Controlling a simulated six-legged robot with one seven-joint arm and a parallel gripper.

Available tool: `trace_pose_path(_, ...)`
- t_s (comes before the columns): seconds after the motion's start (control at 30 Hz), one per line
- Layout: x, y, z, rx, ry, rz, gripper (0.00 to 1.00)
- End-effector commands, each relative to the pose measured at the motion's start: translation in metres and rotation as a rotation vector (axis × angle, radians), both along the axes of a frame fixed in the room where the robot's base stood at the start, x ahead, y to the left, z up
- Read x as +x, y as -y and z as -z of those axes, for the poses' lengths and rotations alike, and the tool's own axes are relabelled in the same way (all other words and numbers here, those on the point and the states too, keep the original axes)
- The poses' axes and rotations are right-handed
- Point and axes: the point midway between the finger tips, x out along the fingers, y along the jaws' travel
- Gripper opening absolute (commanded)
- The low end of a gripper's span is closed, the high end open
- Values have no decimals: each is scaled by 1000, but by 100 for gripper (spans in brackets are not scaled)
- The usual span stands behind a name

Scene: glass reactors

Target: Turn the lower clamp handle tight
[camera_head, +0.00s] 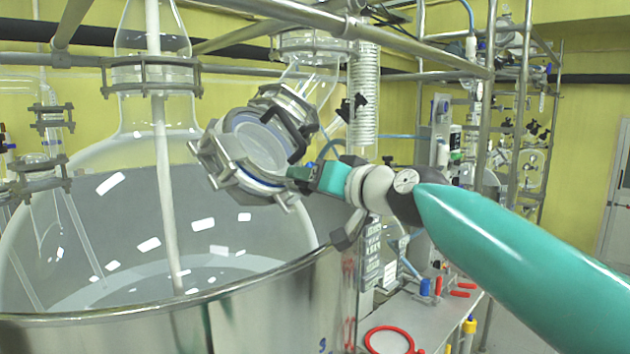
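A glass port with a metal clamp ring (243,170) sticks out at an angle above the large vessel, left of the picture's middle. A second metal clamp (285,110) with a dark band sits higher on the same glass neck. My gripper (301,176) reaches in from the right, and its teal end is at the right side of the lower clamp ring. The fingertips are small and partly hidden against the clamp, so I cannot tell whether they touch or hold its handle. The handle itself is not clearly distinguishable there.
A large glass reactor (130,160) stands in a metal vessel (250,310) at left and below. Metal rails (400,45) cross overhead. A bench (420,318) with a red ring (390,340) and red-handled tools is at the lower right.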

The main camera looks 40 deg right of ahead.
Motion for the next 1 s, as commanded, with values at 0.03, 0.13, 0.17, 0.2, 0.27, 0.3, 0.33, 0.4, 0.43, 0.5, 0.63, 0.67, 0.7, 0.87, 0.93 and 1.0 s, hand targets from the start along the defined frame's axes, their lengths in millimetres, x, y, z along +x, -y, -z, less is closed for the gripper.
trace_pose_path(0.03, 0, 2, 1, 22, -13, 30, 37)
trace_pose_path(0.13, 0, 2, 1, 78, -28, 79, 37)
trace_pose_path(0.17, -1, 2, 1, 94, -33, 94, 37)
trace_pose_path(0.2, 0, 2, 1, 117, -39, 113, 37)
trace_pose_path(0.27, 0, 2, 1, 149, -48, 141, 37)
trace_pose_path(0.3, -1, 3, 1, 170, -54, 160, 37)
trace_pose_path(0.33, -1, 3, 1, 186, -59, 174, 37)
trace_pose_path(0.4, -1, 3, 1, 224, -70, 207, 37)
trace_pose_path(0.43, -1, 3, 1, 239, -75, 220, 37)
trace_pose_path(0.5, -1, 3, 1, 278, -86, 253, 37)
trace_pose_path(0.63, -1, 3, 1, 348, -105, 314, 37)
trace_pose_path(0.67, -1, 4, 1, 364, -110, 329, 37)
trace_pose_path(0.7, -1, 3, 1, 385, -117, 347, 37)
trace_pose_path(0.87, -1, 3, 1, 471, -141, 420, 37)
trace_pose_path(0.93, -2, 3, 0, 505, -151, 451, 37)
trace_pose_path(1.0, -1, 3, 0, 541, -162, 480, 37)
